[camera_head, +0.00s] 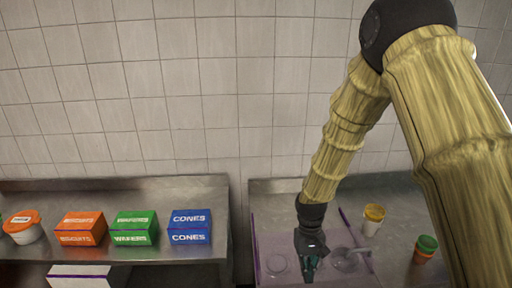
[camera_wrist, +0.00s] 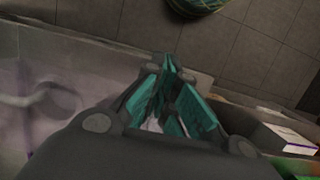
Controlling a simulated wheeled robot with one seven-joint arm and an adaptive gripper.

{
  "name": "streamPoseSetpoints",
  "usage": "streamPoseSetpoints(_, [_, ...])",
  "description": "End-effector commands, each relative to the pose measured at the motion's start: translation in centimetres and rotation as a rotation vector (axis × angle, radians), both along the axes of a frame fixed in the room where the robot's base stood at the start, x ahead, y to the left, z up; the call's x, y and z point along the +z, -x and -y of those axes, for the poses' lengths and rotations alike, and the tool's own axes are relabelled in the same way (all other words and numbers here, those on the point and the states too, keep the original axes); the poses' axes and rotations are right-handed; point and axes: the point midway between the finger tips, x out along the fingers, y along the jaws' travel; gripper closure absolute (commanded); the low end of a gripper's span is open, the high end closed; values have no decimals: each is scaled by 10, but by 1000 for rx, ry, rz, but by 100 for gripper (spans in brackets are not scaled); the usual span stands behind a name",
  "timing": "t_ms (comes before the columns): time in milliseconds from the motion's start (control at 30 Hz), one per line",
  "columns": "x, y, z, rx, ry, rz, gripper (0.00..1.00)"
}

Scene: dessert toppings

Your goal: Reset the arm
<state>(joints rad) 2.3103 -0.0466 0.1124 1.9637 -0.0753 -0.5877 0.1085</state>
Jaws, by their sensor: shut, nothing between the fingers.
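My gripper (camera_head: 310,262) hangs at the end of my arm in the head view, pointing down over the front part of the right counter's purple-edged area. It is shut and empty. In the wrist view its teal fingers (camera_wrist: 168,75) meet near the middle, above the counter's front edge and the floor. My arm bends at a high elbow and comes down from the right side of the head view.
The left counter (camera_head: 190,262) holds boxes of biscuits (camera_head: 80,230), wafers (camera_head: 134,229) and cones (camera_head: 189,227). A gap separates the counters.

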Motion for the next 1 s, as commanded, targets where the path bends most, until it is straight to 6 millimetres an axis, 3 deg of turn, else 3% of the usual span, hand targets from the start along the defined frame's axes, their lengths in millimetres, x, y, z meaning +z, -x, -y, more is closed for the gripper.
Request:
streamPoseSetpoints(67, [0, -2, 1, -2, 0, -1, 100])
streamPoseSetpoints(367, [-58, 21, 6, -13, -17, 14, 100])
streamPoseSetpoints(567, [-101, 50, 11, -23, -31, 39, 100])
streamPoseSetpoints(767, [-175, 93, 21, -45, -46, 66, 100])
streamPoseSetpoints(900, [-239, 140, 31, -65, -53, 97, 100])
streamPoseSetpoints(1000, [-276, 176, 40, -79, -53, 123, 100])
